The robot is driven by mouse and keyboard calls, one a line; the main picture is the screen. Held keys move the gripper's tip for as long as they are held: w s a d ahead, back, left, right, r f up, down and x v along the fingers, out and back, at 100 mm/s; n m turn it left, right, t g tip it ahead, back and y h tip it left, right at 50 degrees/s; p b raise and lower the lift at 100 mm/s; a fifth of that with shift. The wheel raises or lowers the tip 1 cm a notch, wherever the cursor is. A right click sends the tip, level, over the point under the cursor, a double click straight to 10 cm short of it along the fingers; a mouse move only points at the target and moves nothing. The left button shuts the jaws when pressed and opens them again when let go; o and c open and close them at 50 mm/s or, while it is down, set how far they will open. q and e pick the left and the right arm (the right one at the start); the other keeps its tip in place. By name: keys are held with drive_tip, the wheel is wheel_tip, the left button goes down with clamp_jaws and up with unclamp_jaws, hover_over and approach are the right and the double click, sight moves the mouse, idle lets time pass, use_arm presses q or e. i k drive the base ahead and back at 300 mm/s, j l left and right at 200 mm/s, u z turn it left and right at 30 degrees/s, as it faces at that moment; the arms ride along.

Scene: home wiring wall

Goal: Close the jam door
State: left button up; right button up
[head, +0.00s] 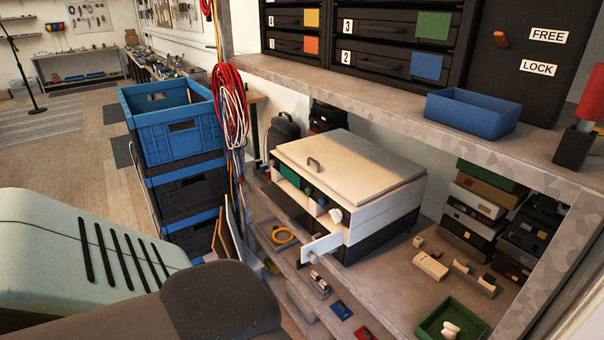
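A white box unit (385,212) with a flat lid (345,165) and a grey handle stands on the lower shelf. At its front lower corner a small white panel (322,246) with a knob (314,258) juts outward, apart from the front face. It looks like a small open door, though no label shows that it is the jam door. The front has several dark openings, with a green item (308,190) and small white pieces in or near them. Neither of my grippers is in view.
Small loose parts and a green tray (452,322) lie on the lower shelf. Blue crates (172,122) stand stacked at the left. Hanging cables (230,105) come close to the unit's left. The upper shelf (375,92) overhangs behind and right, holding a blue bin (472,112).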

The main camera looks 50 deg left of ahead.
sight(311, 252)
drive_tip(key=j+u, duration=0.1)
drive_tip(key=u, duration=0.35)
drive_tip(key=i+j+u, duration=0.1)
drive_tip(key=u, duration=0.35)
drive_tip(key=i+u, duration=0.15)
drive_tip(key=u, duration=0.3)
